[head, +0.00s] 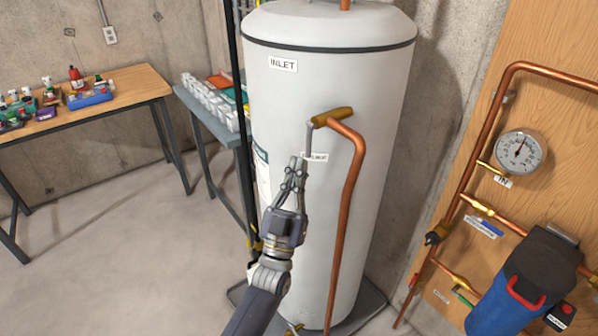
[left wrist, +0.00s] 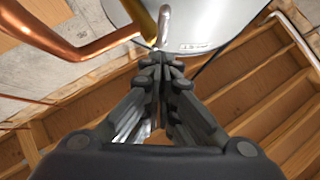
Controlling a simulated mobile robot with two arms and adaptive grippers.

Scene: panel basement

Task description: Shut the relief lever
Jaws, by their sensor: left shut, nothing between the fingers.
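The relief lever (head: 310,138) is a thin grey handle on the brass relief valve (head: 333,116), high on the front of the white tank (head: 335,75). It hangs down from the valve's left end. A label behind it is partly covered. My left gripper (head: 297,163) is shut and empty, pointing up, with its fingertips close to the lever's lower end. In the left wrist view, the lever (left wrist: 164,24) stands just beyond the closed fingertips (left wrist: 161,62), beside the brass valve (left wrist: 140,18). I cannot tell whether they touch. My right gripper is out of view.
A copper pipe (head: 346,210) runs down from the valve, right of my left arm. A wooden panel (head: 560,40) with a gauge (head: 520,152) and blue filter housing (head: 510,300) stands at right. Tables (head: 90,110) with small items stand at left. Floor at left is clear.

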